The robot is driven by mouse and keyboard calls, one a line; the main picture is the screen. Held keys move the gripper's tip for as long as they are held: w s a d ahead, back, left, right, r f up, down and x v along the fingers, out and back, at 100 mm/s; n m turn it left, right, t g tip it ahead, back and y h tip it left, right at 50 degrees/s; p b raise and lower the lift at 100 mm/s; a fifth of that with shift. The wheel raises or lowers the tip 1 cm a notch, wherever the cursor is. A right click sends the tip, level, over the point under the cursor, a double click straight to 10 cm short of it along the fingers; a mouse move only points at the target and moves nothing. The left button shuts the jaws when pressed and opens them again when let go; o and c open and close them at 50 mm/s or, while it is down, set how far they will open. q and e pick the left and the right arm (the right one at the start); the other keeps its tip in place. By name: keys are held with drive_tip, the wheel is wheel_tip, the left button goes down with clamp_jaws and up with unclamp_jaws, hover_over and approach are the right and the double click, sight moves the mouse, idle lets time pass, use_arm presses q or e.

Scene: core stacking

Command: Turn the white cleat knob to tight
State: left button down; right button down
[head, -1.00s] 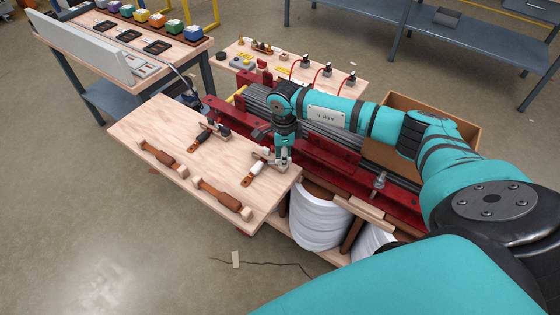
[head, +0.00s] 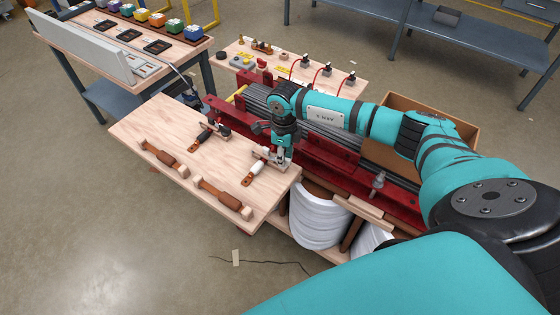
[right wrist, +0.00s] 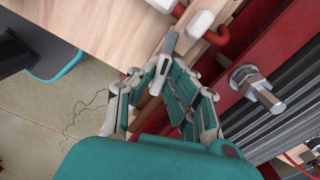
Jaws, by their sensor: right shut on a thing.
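My right gripper (head: 279,164) reaches down to the front right corner of the wooden board (head: 170,133). In the right wrist view its fingers (right wrist: 168,62) are closed on a small grey bar-like piece (right wrist: 170,43) at the board's edge. A white knob-like block (right wrist: 200,23) with a red-brown stem lies just beyond the fingertips; I cannot tell if it joins the grey piece. In the head view a brown-and-white handle (head: 254,173) lies beside the fingers, which partly hide the fitting. My left gripper is not in view.
Another dark fitting with a brown handle (head: 203,137) and two brown wooden bars (head: 162,158) sit on the board. A red rail (head: 335,155) runs behind my gripper, with a metal bolt (right wrist: 257,88) near it. White rolls (head: 318,218) stand below.

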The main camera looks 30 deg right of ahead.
drive_tip(key=shift+m, duration=1.3)
drive_tip(key=shift+p, duration=0.3)
drive_tip(key=c, duration=1.2)
unclamp_jaws()
